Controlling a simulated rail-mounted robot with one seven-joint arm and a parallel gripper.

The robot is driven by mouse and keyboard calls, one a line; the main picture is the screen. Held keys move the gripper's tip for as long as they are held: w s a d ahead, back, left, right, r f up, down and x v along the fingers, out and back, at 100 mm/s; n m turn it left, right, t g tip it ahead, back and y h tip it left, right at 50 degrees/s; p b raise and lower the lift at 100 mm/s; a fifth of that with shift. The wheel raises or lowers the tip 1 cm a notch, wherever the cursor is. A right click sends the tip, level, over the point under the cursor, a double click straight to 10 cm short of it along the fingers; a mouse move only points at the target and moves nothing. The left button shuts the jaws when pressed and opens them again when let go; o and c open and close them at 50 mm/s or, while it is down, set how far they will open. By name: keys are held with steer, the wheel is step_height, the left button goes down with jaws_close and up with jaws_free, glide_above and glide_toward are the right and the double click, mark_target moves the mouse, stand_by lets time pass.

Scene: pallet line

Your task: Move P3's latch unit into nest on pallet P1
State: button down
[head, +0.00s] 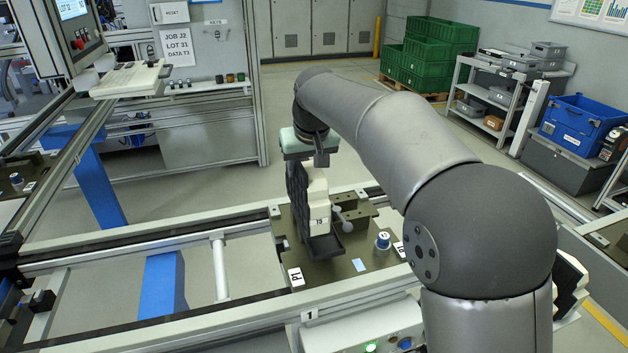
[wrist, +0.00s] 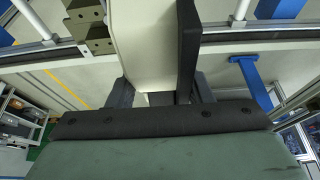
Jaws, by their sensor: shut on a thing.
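The latch unit (head: 318,200) is a cream block with a ribbed black side, a black foot and a small number label. It stands upright over pallet P1 (head: 345,268), a dark olive plate with a "P1" tag at its front left corner. My gripper (head: 318,163) is shut on the unit's upper end from above. In the wrist view the unit's cream body (wrist: 145,40) and black plate (wrist: 188,45) run away between the two fingers (wrist: 160,92). The nest is not clearly visible, and I cannot tell whether the foot touches the pallet.
Beside the unit on the pallet are an olive clamp block (head: 357,214) with grey round-ended levers and a blue-topped cylinder (head: 383,241). Conveyor rails (head: 150,325) frame the pallet. My arm covers the area to the right. A control panel (head: 72,25) stands at the upper left.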

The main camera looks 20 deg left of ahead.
steer(key=shift+w+d+f, duration=0.3)
steer(key=shift+w+f, duration=0.05)
steer(key=shift+f, duration=0.15)
steer(key=f, duration=0.2)
steer(key=w+f, duration=0.1)
steer(key=shift+w+d+f+p, duration=0.1)
steer(key=shift+d+f+p, duration=0.25)
steer(key=shift+d, duration=0.05)
steer(key=shift+f, duration=0.45)
steer(key=shift+f, duration=0.2)
steer(key=c, duration=0.7)
jaws_free()
